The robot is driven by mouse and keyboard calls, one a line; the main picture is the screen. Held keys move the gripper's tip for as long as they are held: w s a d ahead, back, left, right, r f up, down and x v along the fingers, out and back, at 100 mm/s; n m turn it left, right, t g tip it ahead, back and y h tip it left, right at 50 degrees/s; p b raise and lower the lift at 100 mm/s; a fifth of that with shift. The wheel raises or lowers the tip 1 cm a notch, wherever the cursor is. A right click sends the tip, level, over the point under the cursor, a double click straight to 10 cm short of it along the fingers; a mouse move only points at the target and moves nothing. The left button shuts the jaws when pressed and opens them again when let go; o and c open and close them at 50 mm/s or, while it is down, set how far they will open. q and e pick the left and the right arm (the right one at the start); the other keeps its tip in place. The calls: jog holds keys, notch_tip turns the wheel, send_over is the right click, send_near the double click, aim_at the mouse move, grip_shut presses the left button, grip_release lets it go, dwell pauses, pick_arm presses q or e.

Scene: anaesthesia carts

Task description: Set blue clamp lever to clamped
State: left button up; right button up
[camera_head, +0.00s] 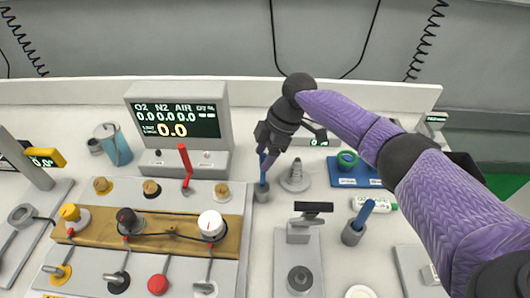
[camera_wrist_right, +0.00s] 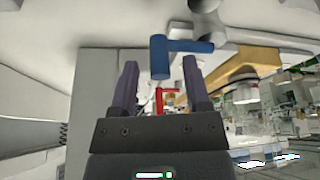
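A blue lever (camera_head: 263,168) stands upright on a small grey round base (camera_head: 262,193), just right of the valve panel. In the wrist view a blue lever (camera_wrist_right: 160,58) with a sideways arm shows ahead of the open fingers of my right gripper (camera_wrist_right: 160,80), with nothing gripped. My left gripper is not in view.
A red lever (camera_head: 186,165) stands left of my gripper, before the gas display (camera_head: 177,120). A grey cone fitting (camera_head: 295,176) and a blue tray (camera_head: 345,178) are close on the right. A black-topped post (camera_head: 299,232) stands in front. The valve panel (camera_head: 135,237) fills the front left.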

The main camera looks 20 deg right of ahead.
jog(key=p+v, duration=0.2)
jog(key=v, duration=0.8)
